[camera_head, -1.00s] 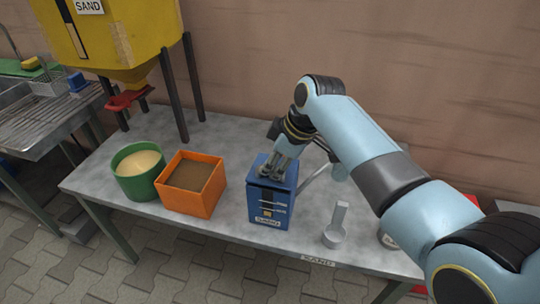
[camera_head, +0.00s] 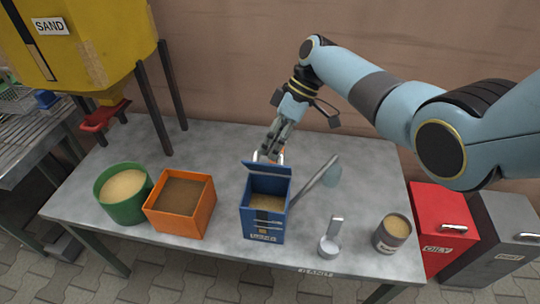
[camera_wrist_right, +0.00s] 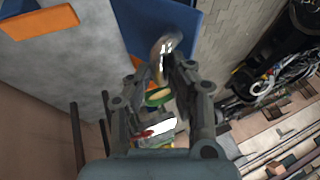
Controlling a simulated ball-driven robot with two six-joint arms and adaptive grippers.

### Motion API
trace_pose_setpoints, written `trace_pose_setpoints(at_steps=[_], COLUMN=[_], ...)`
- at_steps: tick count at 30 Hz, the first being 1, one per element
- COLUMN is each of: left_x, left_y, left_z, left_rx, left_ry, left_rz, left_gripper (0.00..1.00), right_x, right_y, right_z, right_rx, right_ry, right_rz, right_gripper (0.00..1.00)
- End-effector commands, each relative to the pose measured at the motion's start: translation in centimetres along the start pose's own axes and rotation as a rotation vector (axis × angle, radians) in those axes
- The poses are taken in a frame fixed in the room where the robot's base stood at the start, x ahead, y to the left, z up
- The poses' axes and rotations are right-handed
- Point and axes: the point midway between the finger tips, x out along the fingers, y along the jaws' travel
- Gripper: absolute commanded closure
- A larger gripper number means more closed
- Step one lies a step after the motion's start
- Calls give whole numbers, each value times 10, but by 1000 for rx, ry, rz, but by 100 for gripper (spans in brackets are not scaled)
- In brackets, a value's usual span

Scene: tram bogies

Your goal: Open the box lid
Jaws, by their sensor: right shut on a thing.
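The blue box (camera_head: 262,226) stands on the grey table, and sand-coloured material shows inside. Its blue lid (camera_head: 268,168) is tilted up at the back edge, so the box is open. My right gripper (camera_head: 270,150) is behind the raised lid, shut on the lid's metal handle. In the right wrist view the curved silver handle (camera_wrist_right: 163,54) is between the fingers, against the blue lid (camera_wrist_right: 190,22). My left gripper is not in view.
A green tub (camera_head: 123,208) and an orange box (camera_head: 208,213) stand left of the blue box. A scoop (camera_head: 331,243) and a round tin (camera_head: 392,232) are to its right. A yellow sand hopper (camera_head: 110,45) stands behind left. Red (camera_head: 436,208) and grey (camera_head: 495,235) bins are beyond the table.

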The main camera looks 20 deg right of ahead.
Motion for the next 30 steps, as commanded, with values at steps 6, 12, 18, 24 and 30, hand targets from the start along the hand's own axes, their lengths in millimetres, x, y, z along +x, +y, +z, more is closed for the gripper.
trace_pose_setpoints(at_steps=[6, 12, 18, 24, 30], left_x=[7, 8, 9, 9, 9], left_y=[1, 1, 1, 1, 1], left_z=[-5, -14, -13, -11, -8], left_rx=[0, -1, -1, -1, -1], left_ry=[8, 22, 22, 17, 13], left_rz=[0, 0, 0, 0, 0], left_gripper=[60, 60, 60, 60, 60], right_x=[0, 1, 2, 2, 2], right_y=[11, 13, 14, 14, 14], right_z=[5, 7, 8, 8, 8], right_rx=[1, 4, 5, 6, 7], right_ry=[-9, -13, -14, -15, -16], right_rz=[6, 3, 1, 0, -1], right_gripper=[100, 100, 100, 100, 68])
